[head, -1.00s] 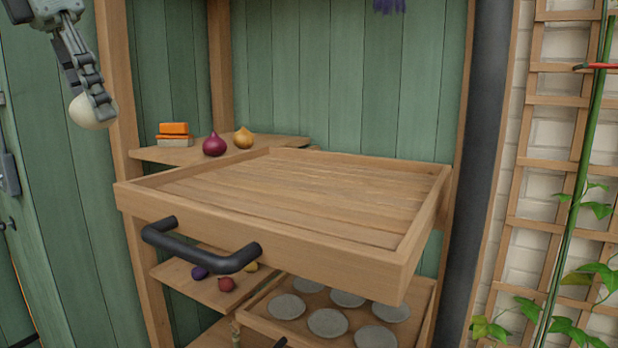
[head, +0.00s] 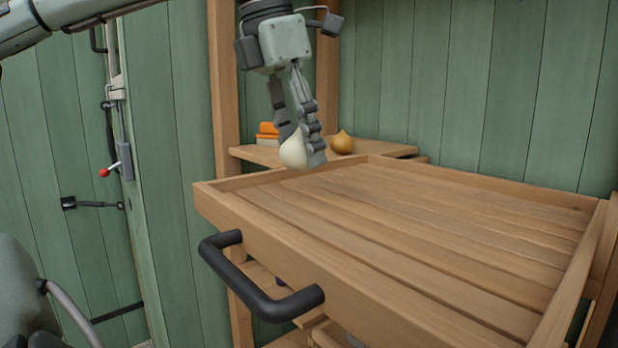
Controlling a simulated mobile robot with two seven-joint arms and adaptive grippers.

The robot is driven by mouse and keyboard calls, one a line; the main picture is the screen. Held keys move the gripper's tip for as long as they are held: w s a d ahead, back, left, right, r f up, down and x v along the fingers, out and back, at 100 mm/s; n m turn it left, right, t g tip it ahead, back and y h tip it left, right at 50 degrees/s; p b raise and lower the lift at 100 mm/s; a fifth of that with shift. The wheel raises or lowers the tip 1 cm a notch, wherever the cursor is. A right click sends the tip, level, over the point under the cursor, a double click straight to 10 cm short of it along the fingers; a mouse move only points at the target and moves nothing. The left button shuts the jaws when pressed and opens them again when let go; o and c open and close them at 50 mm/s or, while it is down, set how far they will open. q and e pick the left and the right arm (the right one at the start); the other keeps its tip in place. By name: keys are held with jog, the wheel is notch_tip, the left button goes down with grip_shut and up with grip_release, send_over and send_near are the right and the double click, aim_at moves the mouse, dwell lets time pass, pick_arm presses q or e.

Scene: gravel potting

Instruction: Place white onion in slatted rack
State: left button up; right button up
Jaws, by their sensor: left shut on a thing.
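The white onion (head: 292,152) is held between the fingers of my left gripper (head: 303,150), which points down. Gripper and onion appear above the back left part of the slatted rack (head: 430,232), a pulled-out wooden tray with a raised rim. I cannot tell how high the onion is above the slats. The rack's slatted floor is bare where it shows. My right gripper is out of view.
A black handle (head: 262,285) juts from the rack's front. A wooden post (head: 223,90) stands at the left.

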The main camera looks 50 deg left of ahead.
aim_at(305, 173)
pick_arm(q)
jog(key=shift+w+d+f, duration=0.1)
jog(key=shift+d+f, duration=0.3)
jog(key=shift+d, duration=0.15)
notch_tip(305, 173, down, 4)
jog(key=shift+r, duration=0.1)
jog(key=shift+a, duration=0.1)
jog(key=shift+b, duration=0.3)
jog(key=o, duration=1.2)
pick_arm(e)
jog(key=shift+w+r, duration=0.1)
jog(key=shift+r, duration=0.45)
